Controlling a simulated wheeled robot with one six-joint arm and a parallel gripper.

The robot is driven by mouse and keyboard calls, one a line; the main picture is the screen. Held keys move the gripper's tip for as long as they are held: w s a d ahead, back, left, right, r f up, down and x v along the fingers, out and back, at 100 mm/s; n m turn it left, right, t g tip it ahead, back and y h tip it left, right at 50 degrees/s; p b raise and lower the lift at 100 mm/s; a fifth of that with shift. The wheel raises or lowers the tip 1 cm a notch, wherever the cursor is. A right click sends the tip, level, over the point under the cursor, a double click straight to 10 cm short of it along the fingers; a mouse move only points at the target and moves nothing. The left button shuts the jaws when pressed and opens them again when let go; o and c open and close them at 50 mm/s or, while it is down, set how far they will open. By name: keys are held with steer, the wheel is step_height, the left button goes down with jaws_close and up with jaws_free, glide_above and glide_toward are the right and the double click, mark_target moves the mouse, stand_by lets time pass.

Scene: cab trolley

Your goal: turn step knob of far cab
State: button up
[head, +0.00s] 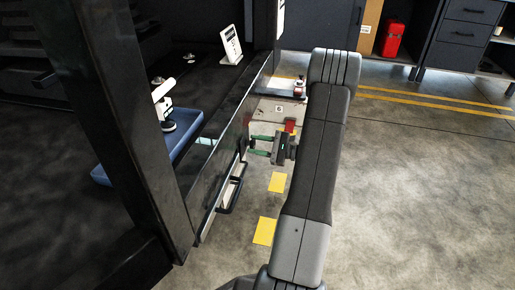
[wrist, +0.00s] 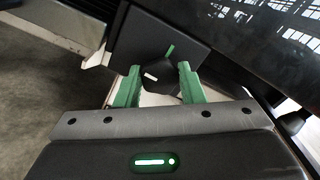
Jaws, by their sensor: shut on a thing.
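The step knob (wrist: 160,78) is a dark faceted knob with a white pointer line. It sits on a dark square plate (wrist: 130,40) that carries a green mark (wrist: 169,51) above and right of the knob. The white line points to the left, away from the green mark. My gripper (wrist: 158,80) has its two green fingers on either side of the knob and is shut on it. In the head view my gripper (head: 251,146) reaches left to the side of the dark cab panel (head: 232,135); the knob is too small to make out there.
A black handle (head: 231,195) sticks out of the panel below my gripper. A dark post (head: 125,120) stands at the left, with a blue tray (head: 180,150) inside the cab. A red canister (head: 392,38) stands at the back. The floor at the right is clear.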

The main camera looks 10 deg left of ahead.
steer(key=n+b, duration=0.1)
steer(key=n, duration=0.4)
steer(key=shift+s+f+n, duration=0.1)
steer(key=shift+f+n, duration=0.05)
steer(key=shift+n, duration=0.15)
steer(key=n, duration=0.5)
stand_by(0.4)
steer(key=o, duration=1)
steer(key=d+p, duration=0.1)
steer(key=d, duration=0.3)
steer(key=d+p, duration=0.1)
steer(key=d, duration=0.4)
steer(key=d+p, duration=0.1)
steer(key=d, duration=0.4)
steer(key=shift+s, duration=0.25)
